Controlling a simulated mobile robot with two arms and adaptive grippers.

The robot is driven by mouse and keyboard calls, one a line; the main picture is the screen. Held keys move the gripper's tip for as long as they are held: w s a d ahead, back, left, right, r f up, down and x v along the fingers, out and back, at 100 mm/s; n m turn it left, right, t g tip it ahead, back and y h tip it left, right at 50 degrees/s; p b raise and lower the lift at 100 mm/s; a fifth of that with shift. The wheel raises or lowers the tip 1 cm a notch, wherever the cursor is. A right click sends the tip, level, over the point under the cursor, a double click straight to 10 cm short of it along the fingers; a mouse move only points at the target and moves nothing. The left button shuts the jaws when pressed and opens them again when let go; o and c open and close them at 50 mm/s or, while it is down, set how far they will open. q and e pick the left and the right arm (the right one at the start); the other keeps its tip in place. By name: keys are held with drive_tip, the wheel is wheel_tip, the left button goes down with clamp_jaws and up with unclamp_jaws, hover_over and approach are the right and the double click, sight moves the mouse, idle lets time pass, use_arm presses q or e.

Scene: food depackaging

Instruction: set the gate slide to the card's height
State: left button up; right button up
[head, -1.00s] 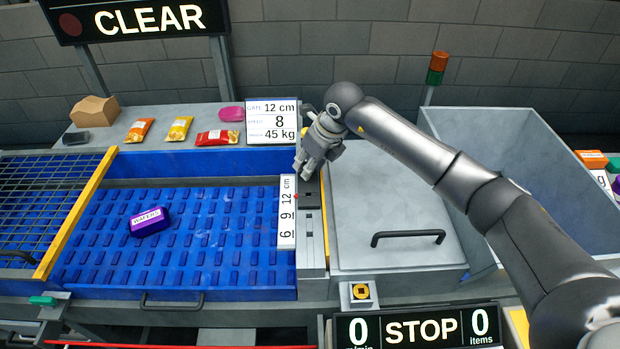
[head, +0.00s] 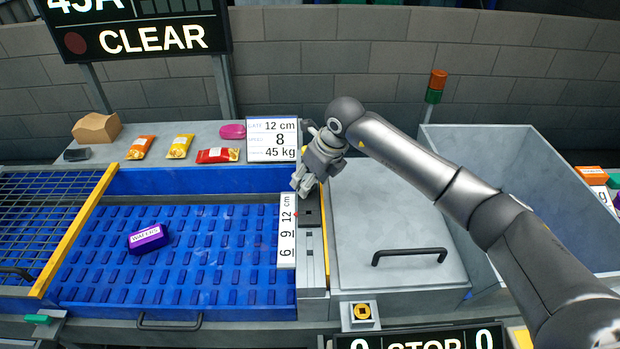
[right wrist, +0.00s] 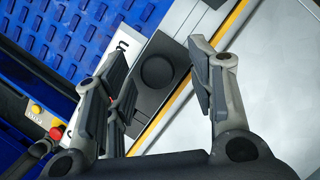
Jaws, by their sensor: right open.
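The card (head: 289,152) stands at the back and reads 12 cm, 8 and 45 kg. The gate slide is a dark block (head: 311,214) on a grey rail, with a red pointer at its left side. The pointer lies level with the 12 on the white scale (head: 287,250), marked 6, 9 and 12 cm. My right gripper (head: 299,187) is just above and behind the slide, partly covering its far end. In the right wrist view the fingers (right wrist: 160,100) are spread and empty, with the slide's round dark knob (right wrist: 157,71) beyond them. My left gripper is out of view.
A purple packet (head: 148,238) lies on the blue belt (head: 220,270). Several snack packets and a cardboard box (head: 97,128) sit on the back shelf. A grey lid with a black handle (head: 409,252) and an open grey bin (head: 520,150) are on the right.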

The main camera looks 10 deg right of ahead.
drive_tip(key=v, duration=1.1)
drive_tip(key=shift+r, duration=0.25)
drive_tip(key=shift+s+d+f, duration=0.1)
drive_tip(key=shift+d, duration=0.05)
